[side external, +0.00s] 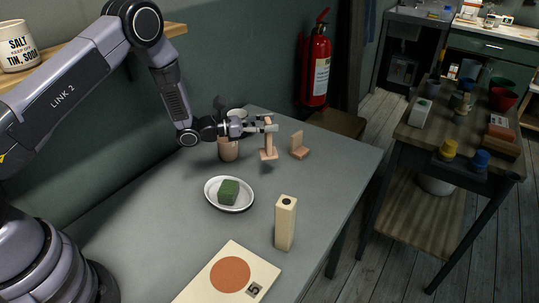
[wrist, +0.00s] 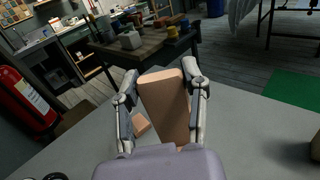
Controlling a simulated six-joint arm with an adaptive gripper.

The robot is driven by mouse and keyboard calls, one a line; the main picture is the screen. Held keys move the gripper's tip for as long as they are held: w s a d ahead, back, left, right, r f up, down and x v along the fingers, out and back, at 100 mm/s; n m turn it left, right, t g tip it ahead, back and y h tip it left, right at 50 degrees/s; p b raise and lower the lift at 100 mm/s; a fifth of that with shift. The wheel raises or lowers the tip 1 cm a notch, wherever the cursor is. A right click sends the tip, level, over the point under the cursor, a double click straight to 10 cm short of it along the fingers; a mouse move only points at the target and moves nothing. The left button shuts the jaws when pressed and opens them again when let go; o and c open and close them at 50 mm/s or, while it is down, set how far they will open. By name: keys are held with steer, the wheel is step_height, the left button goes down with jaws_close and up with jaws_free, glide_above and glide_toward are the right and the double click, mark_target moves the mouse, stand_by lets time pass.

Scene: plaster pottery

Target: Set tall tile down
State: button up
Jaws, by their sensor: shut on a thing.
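The tall tile, a pale terracotta slab, stands upright between the fingers of my gripper (side external: 270,125). In the side view the tile (side external: 268,139) shows below the fingers, and its lower end meets a small flat terracotta base (side external: 268,155) on the table. I cannot tell whether it rests on the base or just above it. In the wrist view the tile (wrist: 167,108) fills the space between the two fingertips (wrist: 161,72), leaning slightly in the picture. My gripper is shut on it near its top.
A second terracotta piece (side external: 298,147) stands just right of the tile. A terracotta cup (side external: 228,150) is at left, near my wrist. A white dish (side external: 211,187) holds a green block (side external: 228,191). A cream block (side external: 286,224) and a card (side external: 207,290) are nearer.

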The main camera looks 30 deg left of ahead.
steer(key=w+d+f, duration=0.1)
steer(key=w+f, duration=0.5)
steer(key=f, duration=0.3)
steer(key=shift+f, duration=0.3)
steer(key=shift+w+d+f, duration=0.1)
steer(key=o, duration=1.2)
steer(key=shift+f, duration=0.1)
